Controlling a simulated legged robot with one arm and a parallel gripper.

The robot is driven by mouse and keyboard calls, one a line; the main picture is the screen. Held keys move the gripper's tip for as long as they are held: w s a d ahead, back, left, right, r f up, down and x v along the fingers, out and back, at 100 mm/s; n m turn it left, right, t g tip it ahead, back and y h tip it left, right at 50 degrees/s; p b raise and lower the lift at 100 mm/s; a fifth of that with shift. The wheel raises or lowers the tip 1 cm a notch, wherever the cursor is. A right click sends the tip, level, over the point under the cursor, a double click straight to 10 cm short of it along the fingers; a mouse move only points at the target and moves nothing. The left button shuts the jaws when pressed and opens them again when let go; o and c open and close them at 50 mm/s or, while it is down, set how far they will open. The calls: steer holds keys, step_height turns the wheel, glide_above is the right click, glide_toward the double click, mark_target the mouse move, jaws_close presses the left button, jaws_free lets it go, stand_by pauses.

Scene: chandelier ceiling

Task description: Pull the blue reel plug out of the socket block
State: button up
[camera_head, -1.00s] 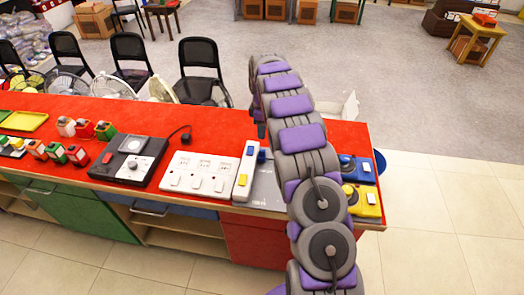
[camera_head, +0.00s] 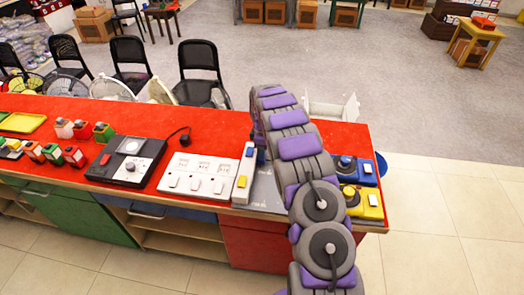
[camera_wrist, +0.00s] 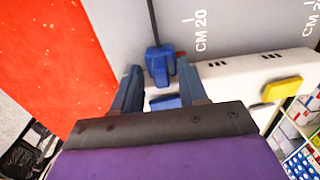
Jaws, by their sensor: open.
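The blue reel plug (camera_wrist: 158,66) shows in the wrist view with a dark cord rising from its back. It sits at the edge of the white socket block (camera_wrist: 238,72), which carries a yellow and a blue switch. My gripper (camera_wrist: 159,70) is open, with one blue finger on each side of the plug. Whether the fingers touch the plug is unclear. In the head view the narrow white socket block (camera_head: 243,178) lies just left of my arm, which hides my gripper and most of the plug area.
A wider white switch panel (camera_head: 198,176) and a black device (camera_head: 128,158) lie left on the red counter (camera_head: 225,128). Blue (camera_head: 357,170) and yellow (camera_head: 364,203) button boxes sit right of my arm. A grey mat marked in centimetres (camera_wrist: 225,25) lies beside the socket block.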

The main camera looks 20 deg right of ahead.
steer(key=shift+c, duration=0.4)
jaws_close()
steer(key=d, duration=0.1)
steer(key=s+d+p, duration=0.1)
steer(key=s+d, duration=0.1)
steer(key=shift+r, duration=0.25)
steer(key=shift+s+d+f, duration=0.1)
steer(key=shift+d+f, duration=0.05)
steer(key=shift+d, duration=0.1)
steer(key=shift+o, duration=0.4)
jaws_free()
step_height(320, 180, up, 17)
steer(key=p, duration=0.3)
